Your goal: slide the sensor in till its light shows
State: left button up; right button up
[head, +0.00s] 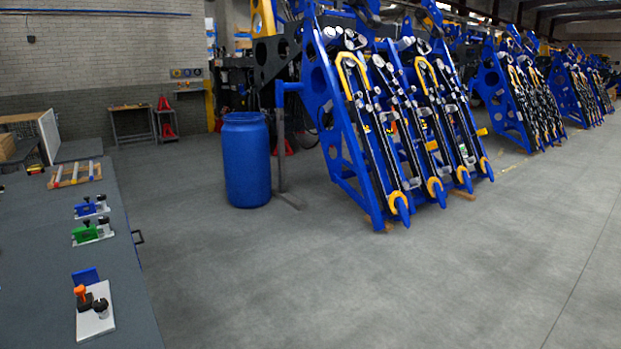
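Three small fixtures on white base plates stand in a row on the grey bench at the left in the head view. The nearest fixture (94,312) has an upright blue plate (86,276), a part with an orange top (80,291) and a black knob (101,306). The middle fixture has a green block (85,234) and a black part. The far one has a blue block (85,210) and a black part. I cannot tell which piece is the sensor. No lit light can be made out. Neither of my grippers is in view.
The grey bench (40,270) runs along the left edge, with a wooden frame of coloured strips (75,174) farther back. A blue barrel (246,160) stands on the floor beside large blue harvester frames (335,130). The grey floor (380,290) in front is clear.

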aim_at(84, 301)
jog(key=u, duration=1.35)
